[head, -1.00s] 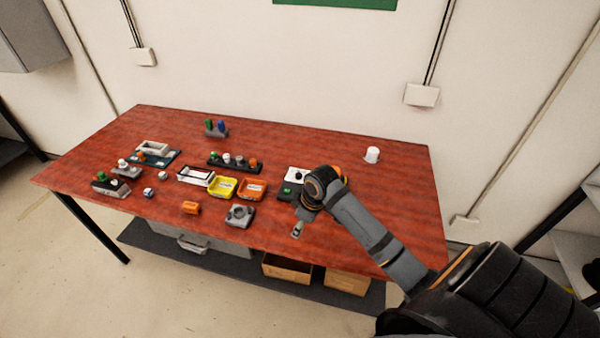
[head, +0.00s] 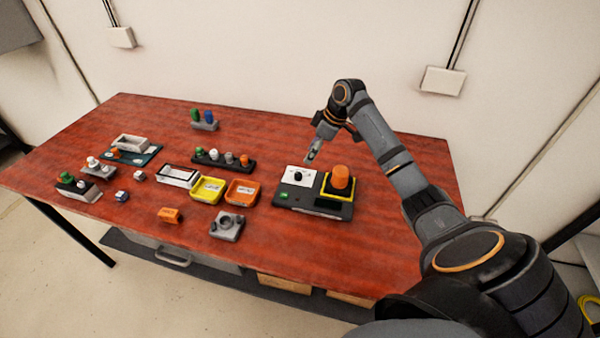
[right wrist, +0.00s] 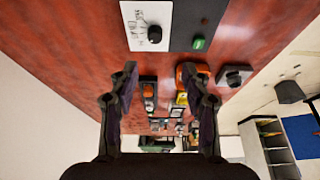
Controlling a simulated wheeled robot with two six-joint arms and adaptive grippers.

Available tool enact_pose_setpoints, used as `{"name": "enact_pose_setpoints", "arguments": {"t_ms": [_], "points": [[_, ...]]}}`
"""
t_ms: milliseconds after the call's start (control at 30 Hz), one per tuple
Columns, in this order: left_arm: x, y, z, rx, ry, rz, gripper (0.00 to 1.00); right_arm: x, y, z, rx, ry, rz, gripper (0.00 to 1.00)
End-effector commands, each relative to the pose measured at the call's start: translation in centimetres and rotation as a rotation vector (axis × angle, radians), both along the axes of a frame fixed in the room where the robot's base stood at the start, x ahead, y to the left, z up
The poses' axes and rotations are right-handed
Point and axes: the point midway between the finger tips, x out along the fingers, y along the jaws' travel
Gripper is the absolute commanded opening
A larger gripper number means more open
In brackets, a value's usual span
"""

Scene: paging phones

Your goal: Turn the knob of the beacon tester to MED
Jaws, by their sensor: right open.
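The beacon tester (head: 322,207) is a dark box near the right side of the table. It has a white dial panel with a black knob (head: 297,175), a green button (head: 283,195) and an orange beacon (head: 341,177) in a yellow frame. In the right wrist view the knob (right wrist: 155,34) sits on the white panel, beyond my fingertips; its printed labels are too blurred to read. My right gripper (head: 312,154) is above and just behind the panel, apart from it. In the wrist view its fingers (right wrist: 159,72) are spread and empty. My left gripper is not in view.
A yellow tray (head: 207,197) and an orange tray (head: 242,197) are left of the tester. A grey block (head: 227,226) lies in front of them, and a dark rack (head: 222,162) of small caps behind. The red table (head: 270,126) is clear along its back middle.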

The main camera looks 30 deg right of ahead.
Motion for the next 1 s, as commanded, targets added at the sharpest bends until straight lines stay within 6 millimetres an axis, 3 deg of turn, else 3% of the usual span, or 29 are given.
{"name": "enact_pose_setpoints", "arguments": {"t_ms": [33,100,233,367,800,1000], "points": [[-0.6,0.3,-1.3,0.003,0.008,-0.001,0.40,0.0,0.0,-1.2,0.000,0.000,0.000,0.48],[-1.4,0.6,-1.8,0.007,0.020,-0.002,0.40,0.0,0.0,-1.7,0.000,0.000,0.000,0.48],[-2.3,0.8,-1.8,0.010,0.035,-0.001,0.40,0.0,0.0,-1.7,-0.001,-0.001,0.000,0.48],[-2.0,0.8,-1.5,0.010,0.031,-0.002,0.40,0.2,0.2,-2.1,0.002,0.001,0.000,0.48],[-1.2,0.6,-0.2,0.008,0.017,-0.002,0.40,2.6,2.3,-9.7,0.003,0.002,-0.001,0.48],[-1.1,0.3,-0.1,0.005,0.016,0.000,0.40,3.0,2.6,-11.2,-0.001,0.001,0.000,0.48]]}}
